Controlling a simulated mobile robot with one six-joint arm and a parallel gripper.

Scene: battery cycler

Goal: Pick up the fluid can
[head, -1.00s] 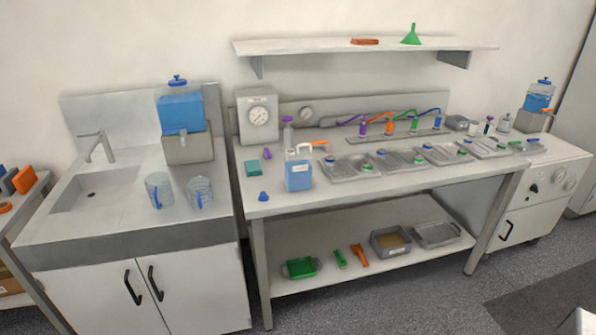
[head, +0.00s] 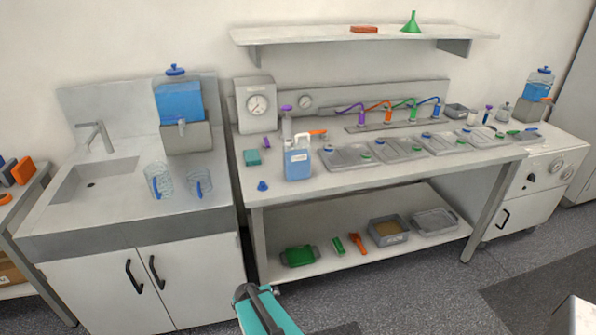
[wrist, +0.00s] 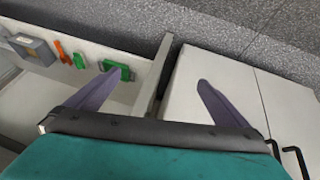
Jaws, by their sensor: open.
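The fluid can (head: 298,163) is a translucent jug of blue fluid with a pale label and a light handle. It stands upright near the front left of the workbench in the head view, and is not in the wrist view. My gripper (wrist: 158,88) shows two purple-grey fingers spread apart with nothing between them. In the head view, the teal end of my arm (head: 265,314) is low in front of the bench, well below and apart from the can.
A blue cap (head: 262,186), a teal block (head: 252,157) and a tall bottle (head: 286,126) are near the can. Metal trays (head: 348,156) lie to its right. The lower shelf holds a green tray (head: 300,256). A sink cabinet (head: 190,285) stands left.

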